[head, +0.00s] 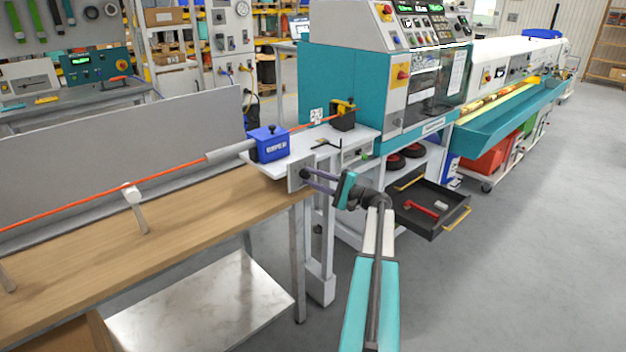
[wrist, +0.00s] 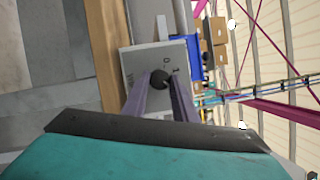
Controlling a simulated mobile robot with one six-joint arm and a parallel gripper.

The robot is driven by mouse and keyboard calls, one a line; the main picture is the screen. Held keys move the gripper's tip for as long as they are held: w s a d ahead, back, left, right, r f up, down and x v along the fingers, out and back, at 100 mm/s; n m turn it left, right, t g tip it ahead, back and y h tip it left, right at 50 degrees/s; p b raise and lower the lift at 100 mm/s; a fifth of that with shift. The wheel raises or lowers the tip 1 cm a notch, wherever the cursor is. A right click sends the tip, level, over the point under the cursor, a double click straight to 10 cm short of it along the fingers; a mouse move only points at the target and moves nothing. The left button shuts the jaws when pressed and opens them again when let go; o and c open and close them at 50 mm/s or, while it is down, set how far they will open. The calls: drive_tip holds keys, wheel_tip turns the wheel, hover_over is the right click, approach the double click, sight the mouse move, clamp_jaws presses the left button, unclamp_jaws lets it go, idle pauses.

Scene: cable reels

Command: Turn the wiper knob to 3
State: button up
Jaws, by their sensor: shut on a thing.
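The wiper knob (wrist: 160,77) is a small dark round knob on a light grey plate (wrist: 130,62). The plate also shows in the head view (head: 294,183), at the bench end below the blue wiper box (head: 268,145). My gripper (wrist: 160,84) has its two long fingers closed on the knob from either side. In the head view my gripper (head: 306,175) reaches the plate from the right, and its fingertips hide most of the knob. Small marks show on the plate beside the knob, but the number it points to is too small to read.
An orange cable (head: 70,197) runs above the wooden bench (head: 190,212) and through the blue box. An open dark drawer (head: 440,222) with a red tool stands right of my arm. The teal machine (head: 345,80) rises behind. Open floor lies at the right.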

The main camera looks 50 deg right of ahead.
drive_tip(key=shift+f+m+t+h, duration=0.15)
drive_tip(key=shift+m+t+h, duration=0.4)
drive_tip(key=shift+m, duration=1.35)
drive_tip(key=o, duration=1)
drive_tip(key=shift+o, duration=0.2)
drive_tip(key=shift+s, duration=0.1)
drive_tip(key=b+v, duration=0.1)
drive_tip(key=v, duration=1.2)
drive_tip(key=shift+s+f+b, duration=0.2)
drive_tip(key=shift+f+b, duration=0.1)
drive_tip(key=shift+b, duration=0.1)
